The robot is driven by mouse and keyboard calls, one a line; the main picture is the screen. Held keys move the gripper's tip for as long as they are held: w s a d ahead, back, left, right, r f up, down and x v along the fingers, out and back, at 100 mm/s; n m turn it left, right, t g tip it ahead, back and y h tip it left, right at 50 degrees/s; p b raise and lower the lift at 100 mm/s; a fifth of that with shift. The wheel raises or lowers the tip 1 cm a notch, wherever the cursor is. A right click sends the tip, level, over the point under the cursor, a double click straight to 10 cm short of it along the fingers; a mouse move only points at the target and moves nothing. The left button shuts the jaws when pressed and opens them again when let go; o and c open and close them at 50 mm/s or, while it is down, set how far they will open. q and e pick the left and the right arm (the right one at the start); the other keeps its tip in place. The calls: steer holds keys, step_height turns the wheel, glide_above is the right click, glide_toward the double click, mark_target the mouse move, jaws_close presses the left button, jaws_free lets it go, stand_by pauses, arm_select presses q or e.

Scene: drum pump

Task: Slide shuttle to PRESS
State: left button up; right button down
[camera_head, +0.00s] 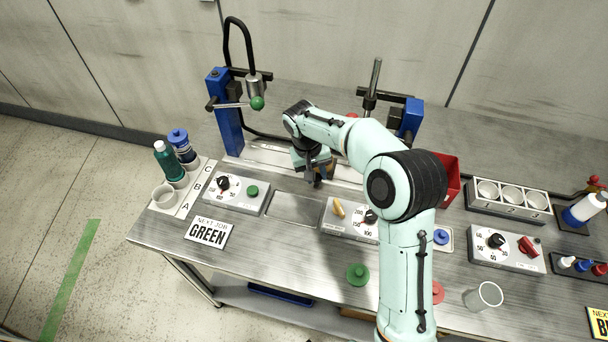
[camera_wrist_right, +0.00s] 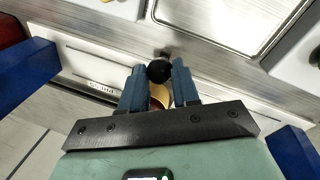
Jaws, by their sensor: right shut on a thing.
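The shuttle rail (camera_head: 272,155) is a pale track running along the back of the bench between two blue posts. My right gripper (camera_head: 317,180) is low over this track, near its middle. In the right wrist view, my right gripper (camera_wrist_right: 159,82) is shut on a round black knob (camera_wrist_right: 159,71), its blue-grey fingers on either side. A curved gold-coloured part (camera_wrist_right: 160,96) shows between the fingers, partly hidden. My arm hides much of the shuttle in the head view. My left gripper is not in view.
A blue post with a green-ball lever (camera_head: 257,103) stands left, another blue post (camera_head: 411,119) right. A red bin (camera_head: 449,178) is right of my arm. Control boxes (camera_head: 236,194) line the front. A green knob-like piece (camera_head: 358,274) lies in front.

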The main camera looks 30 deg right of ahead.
steer(key=shift+s+d+f, duration=0.1)
steer(key=shift+s+d, duration=0.35)
steer(key=shift+d, duration=0.05)
steer(key=s+d, duration=0.1)
steer(key=s+d+b, duration=0.1)
steer(key=shift+s, duration=0.4)
steer(key=shift+s+d, duration=0.35)
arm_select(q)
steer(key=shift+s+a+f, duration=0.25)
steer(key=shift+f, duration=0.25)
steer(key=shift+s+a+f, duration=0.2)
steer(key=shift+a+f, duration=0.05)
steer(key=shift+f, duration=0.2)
arm_select(e)
steer(key=shift+w+a, duration=0.1)
steer(key=c, duration=0.8)
jaws_free()
